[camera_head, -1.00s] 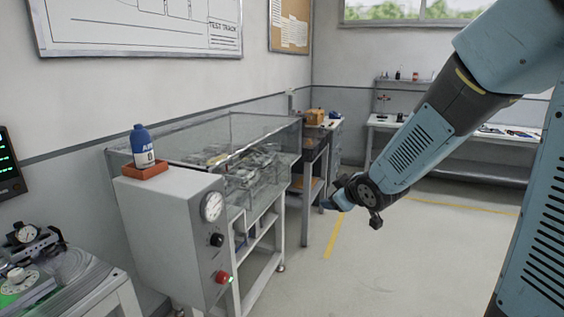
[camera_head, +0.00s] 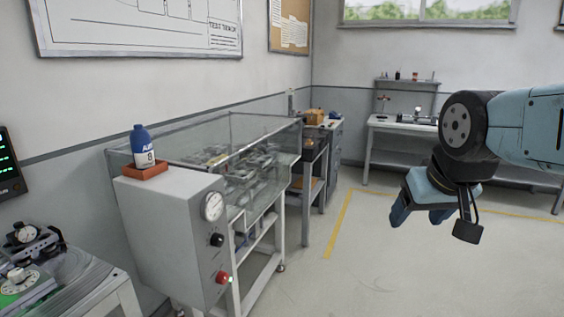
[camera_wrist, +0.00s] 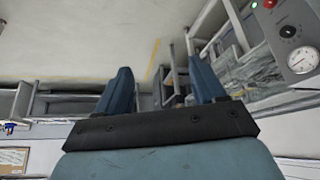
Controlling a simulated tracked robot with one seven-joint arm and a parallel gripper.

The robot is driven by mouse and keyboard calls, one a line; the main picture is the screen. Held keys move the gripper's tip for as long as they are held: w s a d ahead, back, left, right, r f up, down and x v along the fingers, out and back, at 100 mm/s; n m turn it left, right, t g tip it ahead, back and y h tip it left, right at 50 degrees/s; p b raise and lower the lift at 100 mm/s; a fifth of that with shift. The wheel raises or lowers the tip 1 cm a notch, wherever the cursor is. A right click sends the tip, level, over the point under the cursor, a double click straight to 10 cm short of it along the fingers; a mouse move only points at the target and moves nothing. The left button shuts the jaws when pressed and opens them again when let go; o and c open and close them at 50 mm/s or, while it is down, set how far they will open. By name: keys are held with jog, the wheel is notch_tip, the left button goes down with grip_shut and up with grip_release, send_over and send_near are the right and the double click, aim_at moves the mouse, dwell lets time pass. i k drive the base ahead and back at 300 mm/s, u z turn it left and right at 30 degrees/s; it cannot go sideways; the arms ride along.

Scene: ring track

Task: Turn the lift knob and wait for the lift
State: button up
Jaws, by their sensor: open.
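A grey control box (camera_head: 168,232) stands at the left in the head view. Its right-hand face carries a round white gauge (camera_head: 212,206), a black knob (camera_head: 217,240) below it, and a red button (camera_head: 222,277) with a small green light beside it. In the wrist view the box's face appears upside down at the top right, with the knob (camera_wrist: 288,31) and gauge (camera_wrist: 302,60). My gripper (camera_head: 420,217) is open and empty at the right, over the floor and well apart from the box. Its two blue fingers (camera_wrist: 160,90) are spread in the wrist view.
A glass-walled tank (camera_head: 250,150) on a white frame adjoins the box. A bench with instruments (camera_head: 25,275) is at lower left. Open floor (camera_head: 350,285) lies between my gripper and the box.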

aim_at(222, 277)
jog(key=u, duration=1.3)
